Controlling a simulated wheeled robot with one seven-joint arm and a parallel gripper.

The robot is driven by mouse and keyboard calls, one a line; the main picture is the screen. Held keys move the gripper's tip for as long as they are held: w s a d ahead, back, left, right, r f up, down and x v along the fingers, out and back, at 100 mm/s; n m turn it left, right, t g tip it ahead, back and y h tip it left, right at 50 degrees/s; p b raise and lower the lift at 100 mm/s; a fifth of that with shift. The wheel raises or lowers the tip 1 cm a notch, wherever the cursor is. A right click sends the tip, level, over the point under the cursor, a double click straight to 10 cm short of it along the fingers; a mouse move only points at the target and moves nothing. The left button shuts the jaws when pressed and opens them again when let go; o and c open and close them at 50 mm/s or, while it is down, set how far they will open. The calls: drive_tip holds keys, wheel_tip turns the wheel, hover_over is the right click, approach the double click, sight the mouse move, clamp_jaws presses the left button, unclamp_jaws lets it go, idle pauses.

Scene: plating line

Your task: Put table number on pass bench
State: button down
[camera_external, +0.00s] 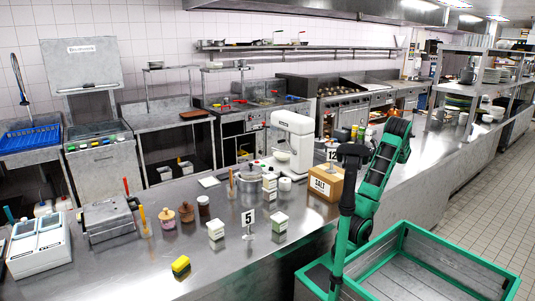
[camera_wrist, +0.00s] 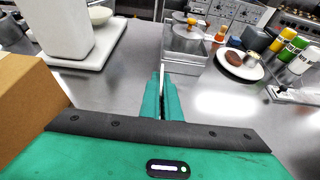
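A white table number card marked 12 (camera_external: 332,155) shows just behind the cardboard SALT box, beside my arm. In the wrist view a thin white upright edge (camera_wrist: 162,70), which looks like this card seen edge-on, lies between my green fingers. My gripper (camera_wrist: 164,82) has its fingers close together on it. The gripper's tips are hidden in the external view. Whether the card's foot touches the counter is hidden. Another table number, marked 5 (camera_external: 248,218), stands upright on the steel counter (camera_external: 215,268). Which surface is the pass bench is not marked.
The SALT box (camera_external: 322,184) and white mixer (camera_external: 290,140) stand left of my gripper. A steel container (camera_wrist: 186,48), a plate of food (camera_wrist: 240,66) and several bottles (camera_wrist: 290,50) stand beyond it. Shelves with plates (camera_external: 492,75) are at the right. Counter right of the fingers is clear.

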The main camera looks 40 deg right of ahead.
drive_tip(key=shift+f, duration=0.9)
drive_tip(key=c, duration=2)
unclamp_jaws()
drive_tip(key=shift+f, duration=0.15)
drive_tip(key=v, duration=1.2)
